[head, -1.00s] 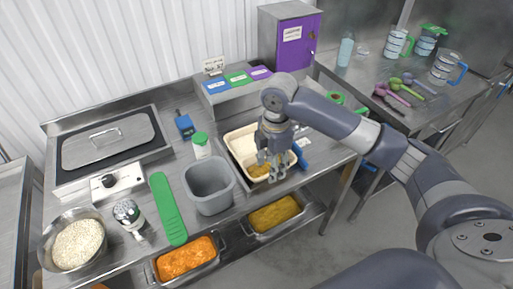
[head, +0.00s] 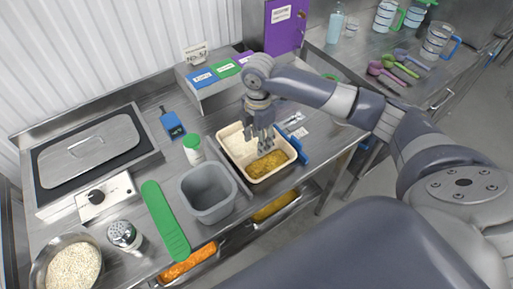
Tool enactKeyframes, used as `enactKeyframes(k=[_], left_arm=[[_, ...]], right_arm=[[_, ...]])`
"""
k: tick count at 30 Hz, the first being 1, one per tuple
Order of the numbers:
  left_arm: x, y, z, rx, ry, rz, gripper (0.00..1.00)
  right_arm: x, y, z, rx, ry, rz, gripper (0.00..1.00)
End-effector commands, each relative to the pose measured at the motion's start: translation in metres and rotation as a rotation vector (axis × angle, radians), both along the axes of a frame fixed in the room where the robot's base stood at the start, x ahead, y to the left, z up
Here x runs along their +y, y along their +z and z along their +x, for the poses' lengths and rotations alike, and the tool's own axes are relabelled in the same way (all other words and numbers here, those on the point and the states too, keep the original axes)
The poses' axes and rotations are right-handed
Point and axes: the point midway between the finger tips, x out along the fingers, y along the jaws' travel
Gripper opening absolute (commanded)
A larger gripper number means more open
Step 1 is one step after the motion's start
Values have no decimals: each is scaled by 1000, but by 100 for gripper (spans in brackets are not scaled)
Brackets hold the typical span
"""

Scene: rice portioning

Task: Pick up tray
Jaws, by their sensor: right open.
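A cream tray (head: 283,172) sits on the steel counter, right of the middle of the head view. It holds pale rice in its far part and a yellow-brown food (head: 268,165) in its near part. My right gripper (head: 265,148) points down over the middle of the tray. Its fingers are open and empty, and they hide part of the tray. I cannot tell whether the fingertips touch the tray or its contents. My left gripper is not in view.
A grey container (head: 208,194) stands left of the tray, with a green-lidded jar (head: 192,149) behind it. A blue object (head: 301,153) is at the tray's right side. A green spatula-like tool (head: 166,222) and a bowl of grain (head: 73,268) are further left.

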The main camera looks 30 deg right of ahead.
Motion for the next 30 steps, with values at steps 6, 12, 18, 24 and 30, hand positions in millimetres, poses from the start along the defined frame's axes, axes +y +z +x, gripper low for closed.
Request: enactKeyframes(k=[6, 12, 18, 24, 30], left_arm=[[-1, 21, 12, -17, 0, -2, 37], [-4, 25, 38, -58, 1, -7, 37], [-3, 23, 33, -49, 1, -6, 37], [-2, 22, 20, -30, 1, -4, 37], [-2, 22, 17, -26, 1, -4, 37]], right_arm=[[-5, -28, -1, 6, -2, -1, 45], [-4, -48, 0, 1, 0, -1, 45], [-4, -50, 0, 0, 0, -1, 45], [-4, -50, 0, 0, 0, -1, 4], [-4, -49, 1, -1, 0, -1, 0]])
